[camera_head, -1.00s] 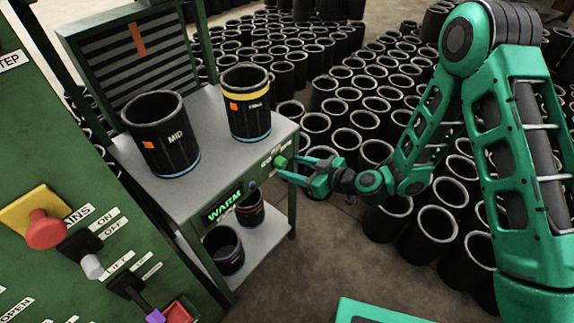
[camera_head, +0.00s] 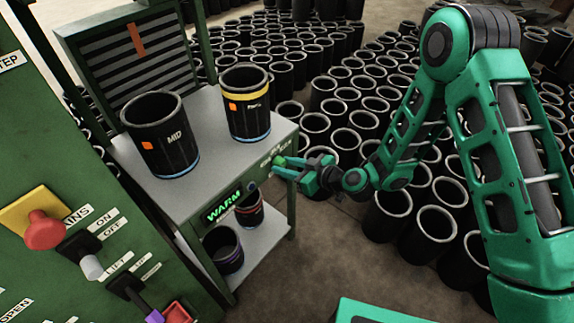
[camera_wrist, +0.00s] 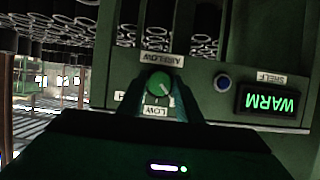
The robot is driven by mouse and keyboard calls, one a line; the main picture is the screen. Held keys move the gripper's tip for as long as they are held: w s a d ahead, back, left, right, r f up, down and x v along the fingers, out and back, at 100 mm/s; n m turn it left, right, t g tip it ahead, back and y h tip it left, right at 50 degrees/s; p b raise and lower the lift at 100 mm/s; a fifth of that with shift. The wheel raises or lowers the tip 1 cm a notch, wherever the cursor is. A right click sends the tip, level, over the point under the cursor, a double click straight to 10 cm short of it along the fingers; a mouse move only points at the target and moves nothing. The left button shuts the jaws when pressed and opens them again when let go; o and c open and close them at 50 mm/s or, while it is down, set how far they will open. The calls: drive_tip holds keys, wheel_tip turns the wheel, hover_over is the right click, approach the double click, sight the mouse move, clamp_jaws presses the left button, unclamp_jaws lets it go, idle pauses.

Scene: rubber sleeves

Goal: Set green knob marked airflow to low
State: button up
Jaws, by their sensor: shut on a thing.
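The green airflow knob (camera_wrist: 158,84) is on the front edge panel of the metal bench, and the wrist view shows it upside down. The AIRFLOW label (camera_wrist: 163,58) is on one side of it and the LOW label (camera_wrist: 155,111) on the other. Another label beside it is mostly hidden by a finger. A pale pointer line on the knob slants toward the lower right in the wrist view. My gripper (camera_head: 278,167) has its fingers on either side of the knob and is shut on it. In the head view the fingers mostly cover the knob.
Beside the knob are a blue button (camera_wrist: 223,82) and a lit WARM display (camera_head: 222,205). Two large black sleeves (camera_head: 160,135) stand on the bench top (camera_head: 207,150), smaller ones on the shelf below. A green control panel (camera_head: 60,170) stands at left; many sleeves crowd the floor behind.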

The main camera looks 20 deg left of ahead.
drive_tip(key=shift+w+d, duration=0.1)
drive_tip(key=shift+w, duration=0.1)
drive_tip(key=m, duration=0.1)
drive_tip(key=m+g+y, duration=0.1)
drive_tip(key=shift+w+d+m, duration=0.15)
drive_tip(key=shift+w+m, duration=0.1)
drive_tip(key=shift+m, duration=0.05)
drive_tip(key=m+g+y, duration=0.1)
drive_tip(key=m+g, duration=0.1)
drive_tip(key=m, duration=0.1)
drive_tip(key=shift+w+d+f, duration=0.1)
drive_tip(key=shift+m, duration=0.3)
idle(0.3)
drive_tip(key=o, duration=1)
drive_tip(key=shift+s, duration=0.2)
